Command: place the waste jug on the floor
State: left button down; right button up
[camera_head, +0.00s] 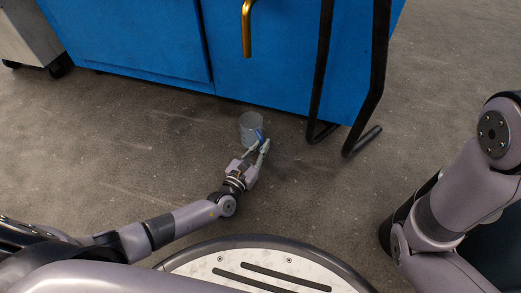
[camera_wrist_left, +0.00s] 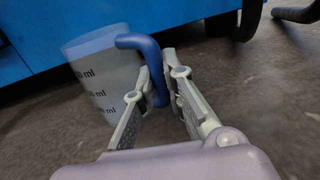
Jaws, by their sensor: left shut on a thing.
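The waste jug (camera_head: 250,124) is a translucent, pale grey container with a blue handle. It is low, in front of the blue cabinet in the head view. In the left wrist view the jug (camera_wrist_left: 97,75) shows dark "ml" marks and leans somewhat in the picture. My left gripper (camera_head: 262,147) is shut on the jug's blue handle (camera_wrist_left: 152,66), with a finger on each side of it. I cannot tell whether the jug's base touches the floor (camera_head: 150,135). My right gripper is out of view; only part of my right arm shows.
A black metal frame (camera_head: 322,75) with feet on the floor is to the right. A grey wheeled unit (camera_head: 25,32) is at top left. Floor around the jug is clear.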

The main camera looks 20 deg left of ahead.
pick_arm(q)
jog(key=shift+r, duration=0.1)
jog(key=c, duration=1.7)
grip_release()
jog(key=shift+o, duration=0.2)
jog(key=p+v, duration=0.4)
jog(key=v, duration=0.6)
jog(key=shift+s+a+r+p, duration=0.1)
jog(key=shift+s+p, duration=0.15)
jog(key=shift+p, duration=0.15)
jog(key=shift+s+a, duration=0.15)
jog(key=shift+s, duration=0.55)
